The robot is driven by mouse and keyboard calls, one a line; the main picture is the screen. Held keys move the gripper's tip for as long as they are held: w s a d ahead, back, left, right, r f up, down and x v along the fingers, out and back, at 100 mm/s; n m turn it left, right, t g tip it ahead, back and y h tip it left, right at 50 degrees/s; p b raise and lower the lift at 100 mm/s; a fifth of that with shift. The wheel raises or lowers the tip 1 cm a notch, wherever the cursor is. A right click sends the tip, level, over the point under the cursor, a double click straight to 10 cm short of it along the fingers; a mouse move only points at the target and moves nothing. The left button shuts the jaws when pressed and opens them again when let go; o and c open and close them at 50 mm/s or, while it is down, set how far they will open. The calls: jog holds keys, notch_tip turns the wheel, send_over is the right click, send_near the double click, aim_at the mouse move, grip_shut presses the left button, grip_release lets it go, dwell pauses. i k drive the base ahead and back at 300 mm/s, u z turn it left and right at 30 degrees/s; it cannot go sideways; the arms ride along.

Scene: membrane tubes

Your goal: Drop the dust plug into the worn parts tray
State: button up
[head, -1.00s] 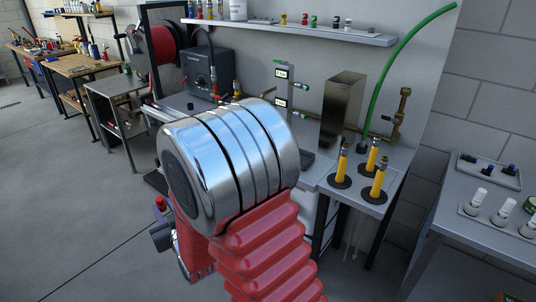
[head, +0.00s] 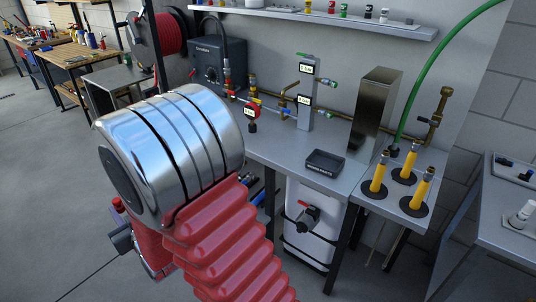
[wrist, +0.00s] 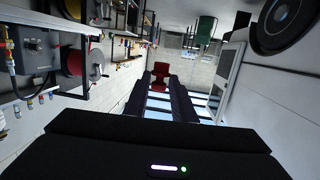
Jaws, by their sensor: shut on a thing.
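The dust plug (wrist: 160,78) is red and sits between the two dark fingers of my gripper (wrist: 161,88) in the wrist view. My gripper is shut on it. In the head view a small red end of the plug (head: 117,205) shows at the lower left, beside my large red and chrome arm, which hides much of the gripper. The worn parts tray (head: 324,170) is a small dark open tray with a label on its front. It stands on the grey bench in the head view, well to the right of my gripper. It looks empty.
The grey bench (head: 285,147) carries a valve fixture (head: 305,95) and a tall metal box (head: 373,110) behind the tray. Yellow tubes (head: 379,172) stand on a lower plate at the right. A white tank (head: 308,225) is under the bench. Bench surface left of the tray is clear.

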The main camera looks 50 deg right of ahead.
aim_at(330, 166)
jog(key=z, duration=0.2)
jog(key=i, duration=1.15)
jog(key=z, duration=0.7)
